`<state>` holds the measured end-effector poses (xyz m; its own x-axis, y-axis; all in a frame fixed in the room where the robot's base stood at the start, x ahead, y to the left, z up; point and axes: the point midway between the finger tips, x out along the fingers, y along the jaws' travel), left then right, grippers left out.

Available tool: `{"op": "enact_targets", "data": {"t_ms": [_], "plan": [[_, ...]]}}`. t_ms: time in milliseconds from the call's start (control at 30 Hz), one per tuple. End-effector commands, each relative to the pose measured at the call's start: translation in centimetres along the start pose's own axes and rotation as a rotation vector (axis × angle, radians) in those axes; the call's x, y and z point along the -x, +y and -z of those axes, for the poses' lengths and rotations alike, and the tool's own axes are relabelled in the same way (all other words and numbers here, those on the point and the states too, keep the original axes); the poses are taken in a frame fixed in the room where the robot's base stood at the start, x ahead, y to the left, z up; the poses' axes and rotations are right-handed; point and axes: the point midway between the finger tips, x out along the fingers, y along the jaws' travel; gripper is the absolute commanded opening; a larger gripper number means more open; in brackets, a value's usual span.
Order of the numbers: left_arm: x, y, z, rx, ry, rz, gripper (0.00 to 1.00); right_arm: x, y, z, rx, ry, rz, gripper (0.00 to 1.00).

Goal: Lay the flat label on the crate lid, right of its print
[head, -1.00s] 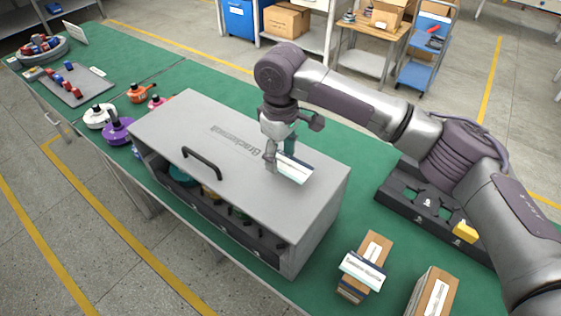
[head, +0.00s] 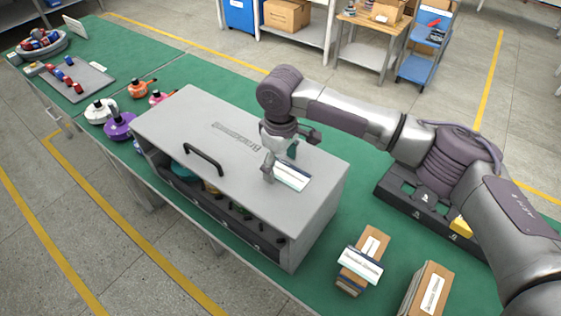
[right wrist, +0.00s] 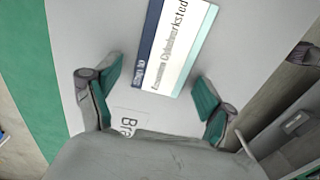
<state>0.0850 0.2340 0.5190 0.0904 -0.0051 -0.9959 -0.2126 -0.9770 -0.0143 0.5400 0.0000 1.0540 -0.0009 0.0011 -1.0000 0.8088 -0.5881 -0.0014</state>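The grey crate (head: 320,195) stands on the green bench with its lid (head: 185,115) on top, a black handle on its front part. Dark print (head: 236,137) runs across the lid; part of it shows in the right wrist view (right wrist: 127,124). The white label (head: 291,176) with a dark blue band lies flat on the lid, right of the print. In the right wrist view the label (right wrist: 176,48) shows its lettering. My right gripper (head: 273,168) is low over the lid at the label's near end. Its fingers (right wrist: 157,82) are spread, with gaps to both label edges. My left gripper is out of view.
Right of the crate, cardboard boxes (head: 430,285) with labels stand on the bench (head: 325,290). A black tray (head: 405,195) lies behind them. Coloured motor parts (head: 118,126) and a grey board (head: 85,85) lie to the left.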

Motion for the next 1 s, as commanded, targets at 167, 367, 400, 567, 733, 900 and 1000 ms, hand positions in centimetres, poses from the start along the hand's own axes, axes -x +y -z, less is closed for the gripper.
{"op": "enact_targets", "data": {"t_ms": [167,367,400,567,733,900,1000], "plan": [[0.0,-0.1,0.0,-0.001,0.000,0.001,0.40,0.1,0.0,0.0,0.000,0.000,0.000,0.82],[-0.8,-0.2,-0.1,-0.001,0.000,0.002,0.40,1.8,0.0,0.1,0.000,0.003,-0.001,0.82],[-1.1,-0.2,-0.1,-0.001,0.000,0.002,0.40,2.5,0.0,0.1,0.000,0.005,-0.002,0.82],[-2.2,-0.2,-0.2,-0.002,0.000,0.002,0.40,6.0,0.0,0.1,0.002,0.005,-0.002,0.82],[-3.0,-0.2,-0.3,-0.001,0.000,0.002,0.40,9.5,0.0,0.1,0.000,0.004,-0.002,0.82],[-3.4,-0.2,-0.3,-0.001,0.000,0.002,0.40,11.6,0.0,0.1,0.000,0.001,0.000,0.82],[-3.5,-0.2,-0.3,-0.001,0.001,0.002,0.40,12.2,0.0,0.1,0.000,0.001,0.001,0.82]]}}
